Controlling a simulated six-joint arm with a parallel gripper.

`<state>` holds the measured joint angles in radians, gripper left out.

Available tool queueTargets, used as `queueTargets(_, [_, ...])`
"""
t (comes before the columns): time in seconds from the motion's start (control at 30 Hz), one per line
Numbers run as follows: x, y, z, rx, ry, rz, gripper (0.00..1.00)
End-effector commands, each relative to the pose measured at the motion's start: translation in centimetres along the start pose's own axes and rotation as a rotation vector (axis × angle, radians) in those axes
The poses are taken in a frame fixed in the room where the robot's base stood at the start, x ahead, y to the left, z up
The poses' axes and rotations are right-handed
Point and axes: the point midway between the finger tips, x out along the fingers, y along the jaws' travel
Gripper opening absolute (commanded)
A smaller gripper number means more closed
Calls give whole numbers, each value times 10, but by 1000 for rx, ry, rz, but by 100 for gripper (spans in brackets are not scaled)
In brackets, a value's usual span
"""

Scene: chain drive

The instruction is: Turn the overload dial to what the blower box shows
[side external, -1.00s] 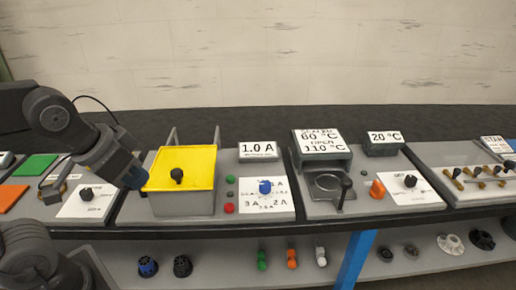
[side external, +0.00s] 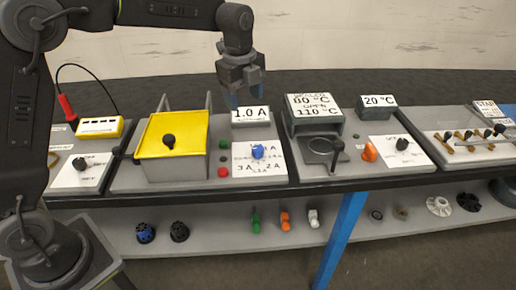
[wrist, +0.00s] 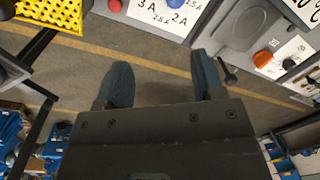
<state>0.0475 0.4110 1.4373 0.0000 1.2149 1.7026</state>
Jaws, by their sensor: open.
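The blue dial (side external: 258,152) sits on a white card (side external: 259,168) printed with amp marks, among them 3 A and 2 A; I cannot read where it points. In the wrist view the card (wrist: 150,14) shows at the top edge, with a bit of the blue dial (wrist: 204,3). A small sign box (side external: 250,116) behind the dial reads 1.0 A. A yellow-lidded box (side external: 180,135) stands to the left; I see no label naming a blower box. My gripper (side external: 246,100) is open and empty, above and behind the dial, partly in front of the sign box.
Green and red buttons (side external: 223,171) lie left of the card. A grey unit with temperature signs (side external: 315,108) and a black-knobbed lever (side external: 338,145) stands to the right. An orange knob (side external: 369,152) and another black dial (side external: 402,144) are farther right.

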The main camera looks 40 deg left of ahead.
Motion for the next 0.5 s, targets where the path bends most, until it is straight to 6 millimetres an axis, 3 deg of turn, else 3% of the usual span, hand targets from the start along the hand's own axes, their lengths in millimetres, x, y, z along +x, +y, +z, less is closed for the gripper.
queueTargets(0.03, [15, -12, 0, 80, 4, 24, 63])
queueTargets(0.2, [44, -35, 0, 285, 19, 66, 63])
queueTargets(0.5, [70, -38, 0, 348, 25, 79, 63])
